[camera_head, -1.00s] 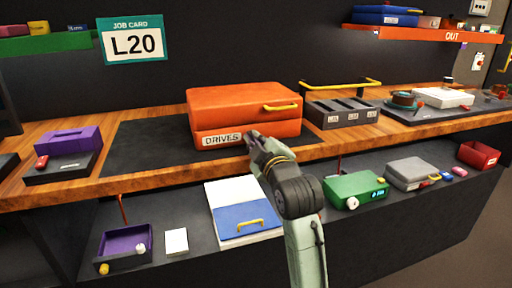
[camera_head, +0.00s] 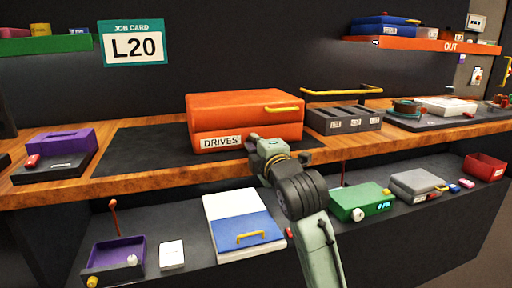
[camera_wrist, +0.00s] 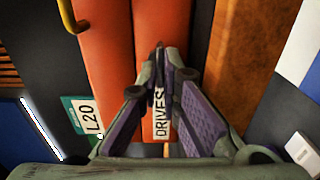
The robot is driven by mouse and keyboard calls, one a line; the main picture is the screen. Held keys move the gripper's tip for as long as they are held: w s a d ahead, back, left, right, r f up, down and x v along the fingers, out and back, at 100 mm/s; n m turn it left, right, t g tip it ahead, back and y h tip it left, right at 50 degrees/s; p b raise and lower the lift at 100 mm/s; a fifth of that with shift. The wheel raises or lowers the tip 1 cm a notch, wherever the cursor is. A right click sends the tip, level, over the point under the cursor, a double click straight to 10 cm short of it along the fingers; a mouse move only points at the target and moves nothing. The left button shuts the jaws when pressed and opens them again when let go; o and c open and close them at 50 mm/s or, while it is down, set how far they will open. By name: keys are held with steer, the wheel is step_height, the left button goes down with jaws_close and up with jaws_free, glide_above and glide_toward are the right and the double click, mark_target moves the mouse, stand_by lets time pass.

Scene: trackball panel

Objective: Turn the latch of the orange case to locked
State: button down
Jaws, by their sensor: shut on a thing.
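The orange case (camera_head: 235,108) lies closed on a dark mat on the wooden bench, with a yellow handle on top and a white DRIVES label (camera_head: 221,142) on its front. In the wrist view the case (camera_wrist: 104,45) shows its seam running up the picture. My gripper (camera_head: 253,137) is at the case's front face, just right of the label. In the wrist view the fingertips (camera_wrist: 160,72) meet at the front by the seam, shut on a small dark part, the latch. The fingers mostly hide the latch, and its angle cannot be told.
A dark slotted rack (camera_head: 343,118) with a yellow rail stands right of the case. A purple box (camera_head: 62,143) sits at the left. On the lower shelf are a blue and white case (camera_head: 243,222), a green device (camera_head: 357,203) and a grey box (camera_head: 416,184). Bare mat lies left of the case.

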stand_by(0.4)
steer(key=c, duration=2.1)
jaws_free()
steer(key=shift+o, duration=0.2)
steer(key=shift+s, duration=0.1)
steer(key=v, duration=1.2)
